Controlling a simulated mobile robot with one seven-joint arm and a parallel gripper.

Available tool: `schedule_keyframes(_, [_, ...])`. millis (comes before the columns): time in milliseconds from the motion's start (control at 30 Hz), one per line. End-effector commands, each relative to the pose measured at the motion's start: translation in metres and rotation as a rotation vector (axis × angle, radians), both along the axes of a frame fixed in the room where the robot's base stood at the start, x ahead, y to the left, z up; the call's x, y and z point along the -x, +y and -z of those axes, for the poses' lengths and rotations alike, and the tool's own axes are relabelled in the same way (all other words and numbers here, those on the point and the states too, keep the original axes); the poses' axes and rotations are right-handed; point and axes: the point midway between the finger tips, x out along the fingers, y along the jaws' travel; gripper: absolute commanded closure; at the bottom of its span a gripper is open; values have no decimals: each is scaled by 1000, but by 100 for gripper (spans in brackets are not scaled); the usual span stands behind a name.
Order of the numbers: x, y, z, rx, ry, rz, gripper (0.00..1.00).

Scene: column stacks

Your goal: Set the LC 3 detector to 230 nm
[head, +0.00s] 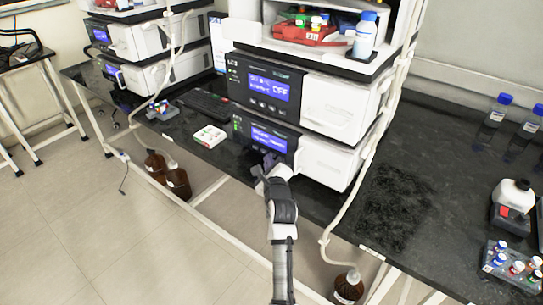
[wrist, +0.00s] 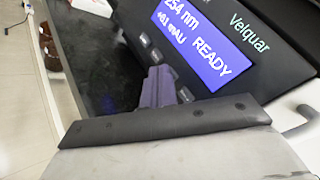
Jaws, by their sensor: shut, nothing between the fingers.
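In the head view, the middle stack has an upper module whose blue screen (head: 268,88) reads OFF, with what looks like an LC3 label at its left. Below it is a black-fronted module with a blue screen (head: 268,139). In the wrist view this lower screen (wrist: 195,38) reads 254 nm, an mAU value and READY. A row of small buttons (wrist: 145,40) lies along the screen's edge, partly hidden by my fingers. My gripper (head: 270,160) is shut and empty at the lower module's front. Its fingertips (wrist: 157,72) are close to the buttons; I cannot tell whether they touch.
A white box (head: 209,136) and a dark keyboard (head: 207,104) lie left of the stack. A pale tube (head: 364,165) hangs down its right side. Another stack (head: 140,40) stands at the left. The dark bench (head: 420,180) right of the tube has a clear stretch.

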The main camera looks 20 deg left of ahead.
Motion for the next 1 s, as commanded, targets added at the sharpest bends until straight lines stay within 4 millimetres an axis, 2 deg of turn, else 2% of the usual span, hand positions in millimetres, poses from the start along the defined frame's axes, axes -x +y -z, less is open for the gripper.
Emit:
schedule_keyframes(567, [-3, -1, -1, 0, -1, 1, 100])
schedule_keyframes(1000, [13, 4, -1, -1, 0, 0, 100])
